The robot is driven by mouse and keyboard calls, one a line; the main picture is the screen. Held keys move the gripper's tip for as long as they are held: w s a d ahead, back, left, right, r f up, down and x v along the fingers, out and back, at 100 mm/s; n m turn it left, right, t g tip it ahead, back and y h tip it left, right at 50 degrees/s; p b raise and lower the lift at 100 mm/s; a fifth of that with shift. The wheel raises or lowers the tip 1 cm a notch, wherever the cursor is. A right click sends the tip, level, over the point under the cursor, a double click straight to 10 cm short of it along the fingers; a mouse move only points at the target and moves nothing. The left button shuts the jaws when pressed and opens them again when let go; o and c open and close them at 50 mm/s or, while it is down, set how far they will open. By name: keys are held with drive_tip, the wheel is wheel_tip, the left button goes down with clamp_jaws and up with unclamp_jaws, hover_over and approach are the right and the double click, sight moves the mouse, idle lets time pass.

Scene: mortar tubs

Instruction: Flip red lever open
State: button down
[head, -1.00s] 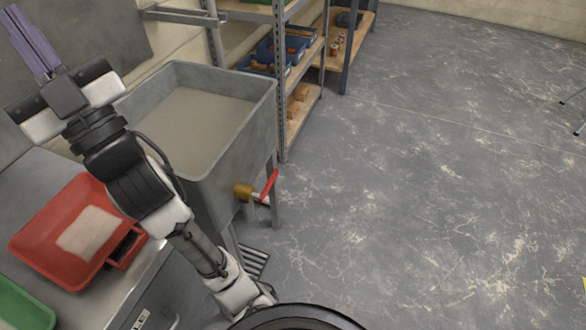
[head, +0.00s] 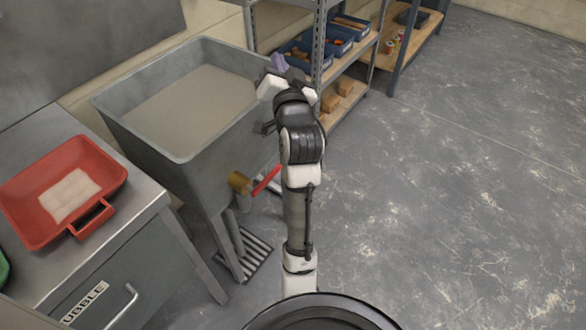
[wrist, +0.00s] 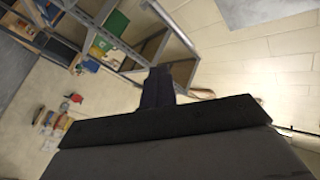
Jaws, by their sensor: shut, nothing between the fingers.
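The red lever (head: 266,180) sits on a brass valve (head: 239,182) low on the front wall of a grey tub (head: 205,160). It slants up to the right from the valve. My gripper (head: 279,62) is raised well above the lever, near the tub's right rim, and touches neither lever nor valve. Its purple fingers are together with nothing between them. In the wrist view my gripper (wrist: 158,85) points at the wall and shelving, and the lever is out of that view.
A metal shelf rack (head: 318,50) with blue bins stands right behind my gripper. A steel bench (head: 130,215) with a red tray (head: 105,160) is at the left. A floor grate (head: 258,258) lies below the valve. The floor at the right is clear.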

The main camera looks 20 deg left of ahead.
drive_tip(key=w+d+f+m+g, duration=0.1)
drive_tip(key=d+f+m+g, duration=0.25)
drive_tip(key=f, duration=0.65)
drive_tip(key=w+d+f+m+g, duration=0.1)
drive_tip(key=d+f+m+g, duration=0.3)
drive_tip(key=f, duration=0.6)
drive_tip(key=s+d+f+m+g+y, duration=0.1)
drive_tip(key=s+f+m+g+y, duration=0.1)
drive_tip(key=s+f+m, duration=0.3)
drive_tip(key=s+f+m+g+y, duration=0.2)
drive_tip(key=s+f+m+g, duration=0.1)
drive_tip(key=f+m, duration=0.5)
wheel_tip(320, 180, down, 2)
drive_tip(key=shift+s+d+f+b, duration=0.2)
drive_tip(key=shift+s+d+b, duration=0.25)
drive_tip(key=shift+s, duration=0.45)
drive_tip(key=shift+a+m, duration=0.2)
drive_tip(key=shift+m, duration=0.05)
drive_tip(key=w+a+p, duration=0.2)
drive_tip(key=w+a, duration=0.1)
drive_tip(key=a, duration=0.5)
drive_tip(key=shift+w+a+r, duration=0.15)
drive_tip(key=shift+a+r, duration=0.2)
